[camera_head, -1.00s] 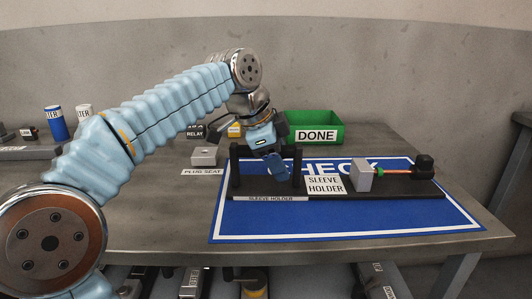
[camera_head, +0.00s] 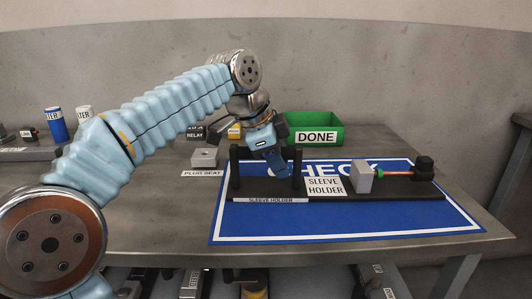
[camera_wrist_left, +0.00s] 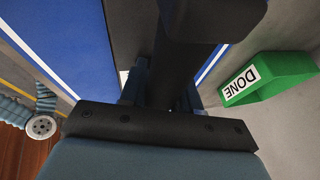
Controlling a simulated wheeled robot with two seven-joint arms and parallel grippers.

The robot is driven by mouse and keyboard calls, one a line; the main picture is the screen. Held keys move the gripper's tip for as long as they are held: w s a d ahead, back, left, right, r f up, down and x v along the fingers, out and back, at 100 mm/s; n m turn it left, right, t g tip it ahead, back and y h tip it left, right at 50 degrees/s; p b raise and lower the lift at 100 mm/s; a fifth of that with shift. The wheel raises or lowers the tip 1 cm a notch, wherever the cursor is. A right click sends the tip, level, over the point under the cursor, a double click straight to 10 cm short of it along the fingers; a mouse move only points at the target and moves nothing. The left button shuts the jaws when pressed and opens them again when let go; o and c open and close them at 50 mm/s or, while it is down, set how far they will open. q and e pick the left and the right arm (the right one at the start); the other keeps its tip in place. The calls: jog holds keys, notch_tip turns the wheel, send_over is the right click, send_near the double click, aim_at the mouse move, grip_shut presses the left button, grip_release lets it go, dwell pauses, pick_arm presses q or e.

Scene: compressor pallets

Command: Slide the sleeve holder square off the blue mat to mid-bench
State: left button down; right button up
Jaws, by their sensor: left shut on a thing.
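The sleeve holder (camera_head: 390,193) is a long black base lying on the blue CHECK mat (camera_head: 440,222). At its left end stands a black frame with two posts. A grey block (camera_head: 361,175) and a rod with a green collar and orange shaft sit toward its right end. My left gripper (camera_head: 277,168) is at the frame, between the posts, shut on the sleeve holder. In the left wrist view a dark bar of the holder (camera_wrist_left: 190,60) runs between the fingers, which are mostly hidden. My right gripper is not in view.
A green DONE bin (camera_head: 322,130) stands behind the mat; it also shows in the left wrist view (camera_wrist_left: 290,80). A grey plug seat block (camera_head: 204,157) is left of the mat. Relay and filter items stand farther left. Bare bench lies left of the mat.

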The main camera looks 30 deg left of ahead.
pick_arm(q)
jog(key=s+a, duration=0.2)
jog(key=a, duration=0.2)
jog(key=s+a, duration=0.3)
jog(key=a, duration=0.1)
jog(key=s+a+b, duration=0.1)
jog(key=s+a, duration=0.1)
jog(key=a, duration=0.2)
jog(key=shift+s, duration=0.35)
jog(key=s+a, duration=0.2)
jog(key=a, duration=0.1)
jog(key=s+a+p, duration=0.1)
jog(key=s+a, duration=0.1)
jog(key=a, duration=0.1)
jog(key=s+a+p, duration=0.1)
jog(key=s+a, duration=0.1)
jog(key=a, duration=0.1)
jog(key=shift+a+f, duration=0.1)
jog(key=shift+a, duration=0.15)
jog(key=shift+s+a+f, duration=0.1)
jog(key=shift+s+a, duration=0.1)
jog(key=shift+a, duration=0.05)
jog(key=c, duration=0.9)
grip_release()
jog(key=shift+a, duration=0.1)
jog(key=shift+c, duration=0.2)
jog(key=shift+o, duration=1)
